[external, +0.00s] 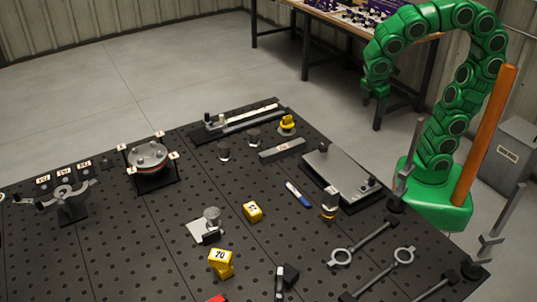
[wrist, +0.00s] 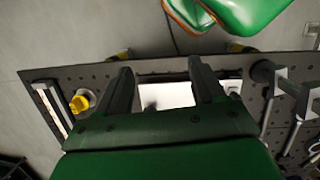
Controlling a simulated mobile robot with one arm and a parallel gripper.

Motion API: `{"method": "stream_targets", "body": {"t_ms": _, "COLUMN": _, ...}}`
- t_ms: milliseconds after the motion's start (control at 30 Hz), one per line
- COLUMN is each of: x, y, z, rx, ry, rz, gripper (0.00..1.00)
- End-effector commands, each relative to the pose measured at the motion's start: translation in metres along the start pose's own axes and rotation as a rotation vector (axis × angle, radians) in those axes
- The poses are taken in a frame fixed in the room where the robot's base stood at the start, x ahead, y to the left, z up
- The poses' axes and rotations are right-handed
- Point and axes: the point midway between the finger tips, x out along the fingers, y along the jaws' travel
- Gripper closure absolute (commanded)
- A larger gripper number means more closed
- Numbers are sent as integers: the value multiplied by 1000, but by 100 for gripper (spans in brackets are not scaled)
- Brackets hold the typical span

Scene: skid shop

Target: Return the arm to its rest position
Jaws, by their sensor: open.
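My green segmented arm rises from its base at the right of the external view and arches over to the left. My gripper (external: 376,92) hangs at its end, high above the floor beyond the table's back right edge, small in that view. In the wrist view my gripper (wrist: 160,85) shows two dark fingers spread apart with nothing between them. Behind the gap lies the grey plate (wrist: 166,95) of a fixture on the table. No finger touches anything.
The black perforated table (external: 150,235) carries several fixtures, a blue marker (external: 298,194), yellow numbered blocks (external: 220,262) and ring-ended rods (external: 372,240). An orange post (external: 485,135) stands beside my arm base. A wooden bench (external: 345,22) stands behind the arm. Open floor (external: 170,75) lies beyond the table.

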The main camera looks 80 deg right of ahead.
Motion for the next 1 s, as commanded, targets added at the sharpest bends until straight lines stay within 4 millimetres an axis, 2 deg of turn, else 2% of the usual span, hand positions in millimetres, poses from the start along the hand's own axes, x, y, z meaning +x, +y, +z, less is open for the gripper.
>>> {"method": "stream_targets", "body": {"t_ms": 33, "x": 8, "y": -5, "z": 11, "rx": 87, "ry": 9, "rz": -25, "gripper": 32}}
{"method": "stream_targets", "body": {"t_ms": 233, "x": 36, "y": -30, "z": 42, "rx": 437, "ry": 29, "rz": -123, "gripper": 32}}
{"method": "stream_targets", "body": {"t_ms": 500, "x": 61, "y": -58, "z": 61, "rx": 777, "ry": 39, "rz": -218, "gripper": 32}}
{"method": "stream_targets", "body": {"t_ms": 1000, "x": 62, "y": -60, "z": 62, "rx": 802, "ry": 40, "rz": -225, "gripper": 32}}
